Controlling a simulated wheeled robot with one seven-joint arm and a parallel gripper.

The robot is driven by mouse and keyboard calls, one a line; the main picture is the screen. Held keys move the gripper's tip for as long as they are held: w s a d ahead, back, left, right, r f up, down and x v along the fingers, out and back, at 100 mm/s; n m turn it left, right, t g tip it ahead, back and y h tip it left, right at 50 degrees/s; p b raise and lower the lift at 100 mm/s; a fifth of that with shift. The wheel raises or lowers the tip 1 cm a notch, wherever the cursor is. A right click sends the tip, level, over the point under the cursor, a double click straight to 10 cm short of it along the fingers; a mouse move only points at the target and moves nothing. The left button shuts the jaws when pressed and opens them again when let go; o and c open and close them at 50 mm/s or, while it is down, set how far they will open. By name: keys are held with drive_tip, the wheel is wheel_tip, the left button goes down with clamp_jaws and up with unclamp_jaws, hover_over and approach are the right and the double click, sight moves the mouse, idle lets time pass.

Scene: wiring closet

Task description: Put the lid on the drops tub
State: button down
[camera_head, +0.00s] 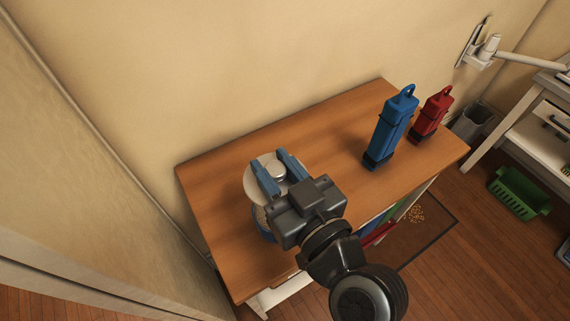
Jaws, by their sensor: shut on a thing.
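The pale round lid (258,190) has a knob in its middle. My gripper (272,167) reaches over it from the lower right, and its blue fingers are shut on the knob. The tub (262,221), pale with a blue lower part, stands below the lid near the left part of the wooden table. The lid and my gripper hide most of the tub. I cannot tell from this view whether the lid touches the tub's rim or is held just above it.
A blue container (391,128) and a red one (432,115) stand at the right of the wooden tabletop (325,135). The middle of the tabletop is clear. A wall stands behind it. On the floor at right are a green basket (519,193) and a grey bin (472,121).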

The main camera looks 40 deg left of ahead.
drive_tip(key=shift+f+b, duration=0.15)
drive_tip(key=shift+b, duration=0.3)
wheel_tip(320, 180, down, 8)
drive_tip(key=b, duration=0.8)
drive_tip(key=shift+r+b, duration=0.2)
drive_tip(key=shift+b, duration=0.2)
drive_tip(key=shift+f+b, duration=1.05)
drive_tip(key=shift+b, duration=0.1)
idle(0.5)
drive_tip(key=c, duration=1.1)
unclamp_jaws()
drive_tip(key=o, duration=0.6)
drive_tip(key=b+v, duration=0.2)
drive_tip(key=v, duration=0.6)
drive_tip(key=shift+b, duration=0.3)
